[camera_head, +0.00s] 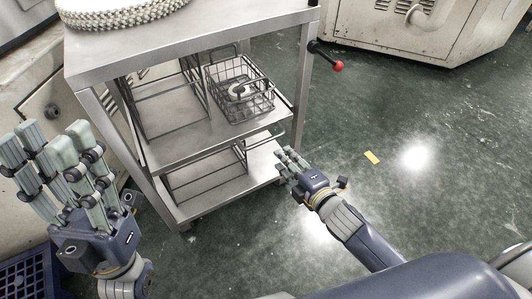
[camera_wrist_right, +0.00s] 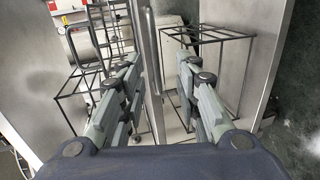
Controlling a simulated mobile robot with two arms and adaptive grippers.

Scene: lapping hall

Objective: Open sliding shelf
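A steel cart (camera_head: 190,48) holds a middle sliding shelf (camera_head: 180,150) and a lower shelf (camera_head: 205,203). The middle shelf sits under the top, with a thin bent handle (camera_head: 275,139) on its right end. My right gripper (camera_head: 287,158) is just below and beside this handle, fingers toward the cart. In the right wrist view, my right gripper (camera_wrist_right: 158,88) has its fingers apart, with a thin metal bar or edge (camera_wrist_right: 150,60) between them; I cannot tell whether they touch it. My left gripper (camera_head: 50,150) is open and empty, fingers up, left of the cart.
A wire basket (camera_head: 240,100) with a pale round part stands on the middle shelf, beside wire racks (camera_head: 165,110). A lever with a red knob (camera_head: 338,66) sticks out from the cart's right side. Cream machines (camera_head: 430,28) stand behind.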

